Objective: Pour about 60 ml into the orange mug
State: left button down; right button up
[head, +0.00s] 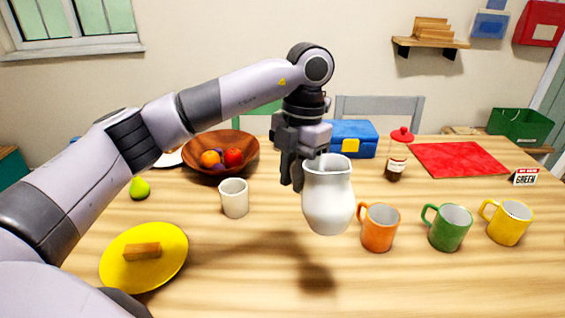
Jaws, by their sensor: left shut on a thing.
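The orange mug (379,229) stands upright on the wooden table, its handle toward the left. A white pitcher (328,205) is held above the table just left of the orange mug, upright or nearly so. My left gripper (298,170) is shut on the pitcher at its left side. The pitcher's shadow falls on the table below it. The liquid inside the pitcher cannot be seen. The inside of the orange mug looks empty, but its bottom is hidden. My right gripper is not in view.
A green mug (448,229) and a yellow mug (508,224) stand right of the orange one. A cream cup (234,198) and a yellow plate (122,272) are at left. A red-lidded jar (397,160) and blue box (352,138) stand behind. The front table is clear.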

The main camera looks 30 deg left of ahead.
aim_at(336, 223)
pick_arm(q)
jog(key=d+f+m, duration=0.1)
jog(key=m, duration=0.2)
jog(key=d+f+m, duration=0.1)
jog(key=d+m, duration=0.1)
jog(key=m, duration=0.1)
jog(key=s+d+f+m+t+y, duration=0.1)
jog(key=d+m, duration=0.1)
jog(key=m, duration=0.2)
jog(key=shift+d, duration=0.15)
jog(key=d+m, duration=0.1)
jog(key=m, duration=0.2)
jog(key=s+d+f+m+t, duration=0.1)
jog(key=d+m, duration=0.1)
jog(key=m, duration=0.1)
jog(key=d+f+m, duration=0.1)
jog(key=m, duration=0.2)
jog(key=shift+s+d+f, duration=0.15)
jog(key=shift+s, duration=0.05)
jog(key=s+d+f+m, duration=0.2)
jog(key=d+m, duration=0.1)
jog(key=m, duration=0.4)
jog(key=s+d+f+m+t+h, duration=0.1)
jog(key=s+d+m, duration=0.1)
jog(key=d+m, duration=0.2)
jog(key=m, duration=0.3)
jog(key=shift+f+m+t, duration=0.3)
jog(key=shift+f+m, duration=0.1)
